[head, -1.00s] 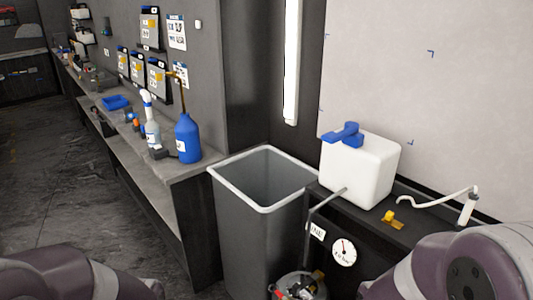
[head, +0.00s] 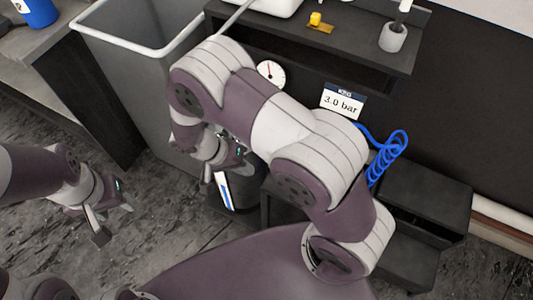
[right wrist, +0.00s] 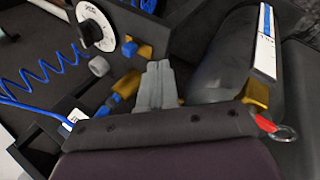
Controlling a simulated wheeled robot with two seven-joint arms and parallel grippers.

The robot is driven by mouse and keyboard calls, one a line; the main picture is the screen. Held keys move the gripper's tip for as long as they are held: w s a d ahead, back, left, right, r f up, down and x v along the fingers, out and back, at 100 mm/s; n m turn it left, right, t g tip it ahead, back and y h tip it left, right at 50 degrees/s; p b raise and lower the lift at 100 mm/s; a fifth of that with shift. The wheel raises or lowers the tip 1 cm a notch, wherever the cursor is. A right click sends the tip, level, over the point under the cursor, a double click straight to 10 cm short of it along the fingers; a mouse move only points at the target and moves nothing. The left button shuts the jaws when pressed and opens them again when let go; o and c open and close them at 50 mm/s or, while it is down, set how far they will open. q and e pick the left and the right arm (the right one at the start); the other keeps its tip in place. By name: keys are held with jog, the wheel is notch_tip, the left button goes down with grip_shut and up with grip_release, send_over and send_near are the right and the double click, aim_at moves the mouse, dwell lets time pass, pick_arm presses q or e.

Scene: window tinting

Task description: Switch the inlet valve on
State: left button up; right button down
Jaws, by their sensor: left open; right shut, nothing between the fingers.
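In the right wrist view, a brass fitting with a blue part (right wrist: 122,88), which looks like the inlet valve, sits just left of my right gripper (right wrist: 157,78). The right gripper's grey fingers are shut and empty, pointing between this fitting and a dark cylinder (right wrist: 222,68). I cannot tell whether they touch the fitting. In the head view my right gripper (head: 236,160) is low beside the cylinder (head: 247,196), and my arm hides the valve. My left gripper (head: 112,215) is open and empty over the floor at the left.
A pressure gauge (head: 271,74) and a "3.0 bar" sign (head: 342,101) are on the dark bench (head: 310,50). A blue coiled hose (head: 388,158) hangs to the right. A grey bin (head: 125,80) stands at the left.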

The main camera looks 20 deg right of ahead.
jog(key=d+f+m, duration=0.2)
jog(key=d, duration=0.1)
jog(key=d+f+m+b, duration=0.1)
jog(key=d+f+m, duration=0.1)
jog(key=d, duration=0.1)
jog(key=d+f+m, duration=0.2)
jog(key=d, duration=0.1)
jog(key=shift+s+t+h+b, duration=0.3)
jog(key=shift+s+h, duration=0.1)
jog(key=shift+s+d, duration=0.25)
jog(key=shift+s, duration=0.05)
pick_arm(q)
jog(key=shift+w+f, duration=0.25)
jog(key=shift+f, duration=0.45)
